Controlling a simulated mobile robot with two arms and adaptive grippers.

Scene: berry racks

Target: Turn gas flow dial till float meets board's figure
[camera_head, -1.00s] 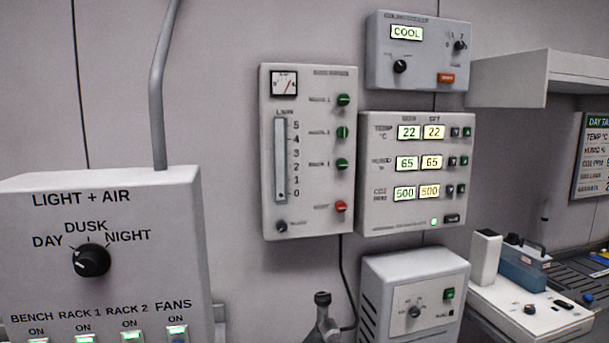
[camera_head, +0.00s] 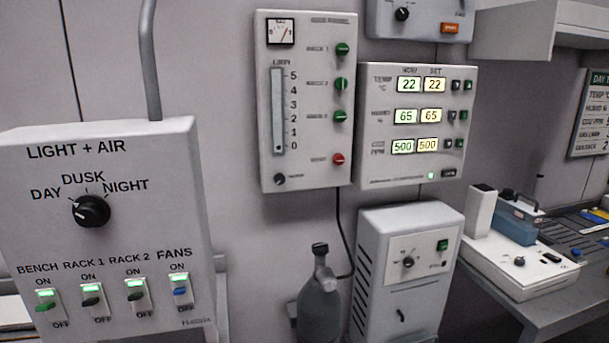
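The gas panel (camera_head: 318,176) hangs on the wall at the centre. Its flow tube (camera_head: 278,110) has a scale from 0 to 5, and a small dark float (camera_head: 278,147) appears to sit at the bottom near 0. A small dark dial (camera_head: 280,179) is at the panel's lower left, below the tube. Green knobs and a red knob (camera_head: 338,159) run down its right side. Neither gripper is in view.
A light and air box (camera_head: 130,240) with a dial and switches stands at left. A display unit (camera_head: 415,175) adjoins the gas panel. Below are a gas bottle (camera_head: 320,305) and a grey cabinet (camera_head: 385,225). A bench (camera_head: 560,310) with equipment is at right.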

